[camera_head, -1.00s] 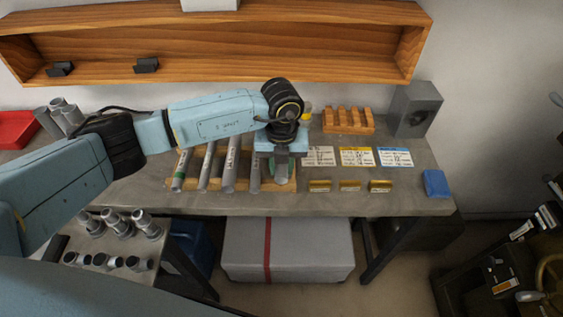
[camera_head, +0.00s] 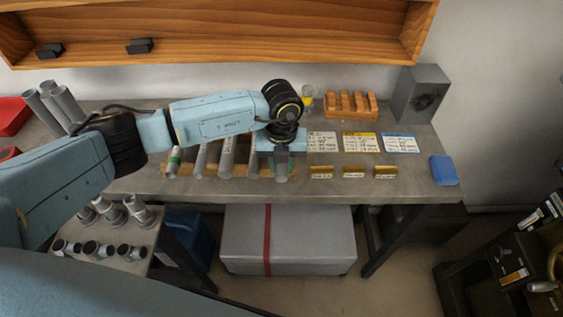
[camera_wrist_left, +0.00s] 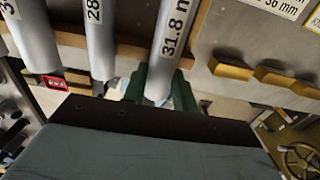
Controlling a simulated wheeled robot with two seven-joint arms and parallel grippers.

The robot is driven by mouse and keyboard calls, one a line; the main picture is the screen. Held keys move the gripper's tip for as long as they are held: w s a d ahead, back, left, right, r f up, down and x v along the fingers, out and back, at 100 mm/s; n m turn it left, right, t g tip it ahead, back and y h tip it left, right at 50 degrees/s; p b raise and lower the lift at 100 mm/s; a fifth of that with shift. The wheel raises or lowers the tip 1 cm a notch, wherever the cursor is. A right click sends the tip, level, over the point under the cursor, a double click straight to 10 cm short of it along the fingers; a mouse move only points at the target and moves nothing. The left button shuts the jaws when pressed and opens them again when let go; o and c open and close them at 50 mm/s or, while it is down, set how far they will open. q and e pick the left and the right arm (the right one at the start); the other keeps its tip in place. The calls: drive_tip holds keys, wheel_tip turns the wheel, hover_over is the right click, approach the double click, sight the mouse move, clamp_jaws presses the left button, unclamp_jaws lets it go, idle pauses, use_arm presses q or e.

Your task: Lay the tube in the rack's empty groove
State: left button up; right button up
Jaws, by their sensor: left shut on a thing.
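My left gripper (camera_head: 281,165) is shut on a grey tube (camera_head: 281,173) at the right end of the wooden rack (camera_head: 190,168). In the left wrist view its green fingers (camera_wrist_left: 159,88) clasp both sides of this tube (camera_wrist_left: 177,35), which carries a label starting "31.8". The tube runs over the rack's wooden strip (camera_wrist_left: 130,49); I cannot tell whether it rests in a groove or hangs just above. Several other labelled tubes (camera_head: 227,158) lie side by side to its left. My wrist hides the far part of the held tube. The right gripper is out of view.
Label cards (camera_head: 358,142) and small brass blocks (camera_head: 354,172) lie just right of the rack. A slotted wooden block (camera_head: 351,103), a grey box-like device (camera_head: 420,94) and a blue block (camera_head: 444,170) stand further right. Upright tubes (camera_head: 66,103) stand at the back left.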

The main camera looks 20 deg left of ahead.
use_arm(q)
drive_tip(key=o, duration=1)
drive_tip(key=shift+r, duration=0.1)
wheel_tip(320, 180, up, 9)
drive_tip(key=p, duration=0.7)
